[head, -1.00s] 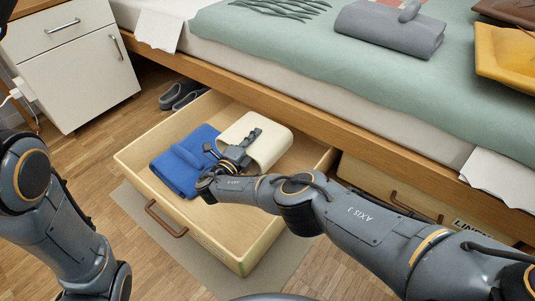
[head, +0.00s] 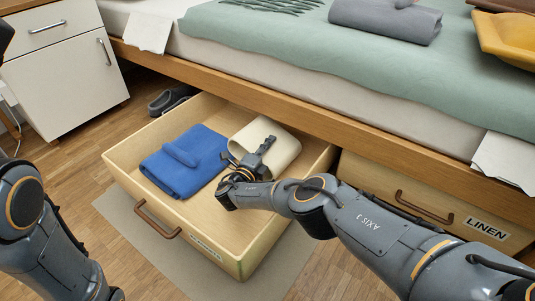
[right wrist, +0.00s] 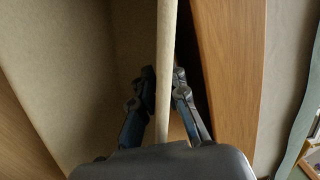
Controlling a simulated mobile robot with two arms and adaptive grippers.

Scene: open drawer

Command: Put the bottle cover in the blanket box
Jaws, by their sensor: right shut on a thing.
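The open wooden drawer (head: 262,240) has a front label too small to read surely. In it lies a folded blue cloth (head: 185,175) with a small blue roll-shaped piece on top. A cream hollow piece (head: 278,150) with a wide opening is right of the cloth, tilted. My right gripper (head: 247,160) is at its near rim. In the right wrist view the fingers (right wrist: 160,90) are shut on a thin pale wall, which looks like this cream piece's rim (right wrist: 167,50). I cannot tell which item is the bottle cover. My left gripper is out of view.
A closed drawer labelled LINEN (head: 440,214) is right of the open one. The bed above holds a grey folded item (head: 385,22) and yellow cushion-like piece (head: 505,45). A white cabinet (head: 60,75) stands left; dark slippers (head: 172,99) lie behind the drawer.

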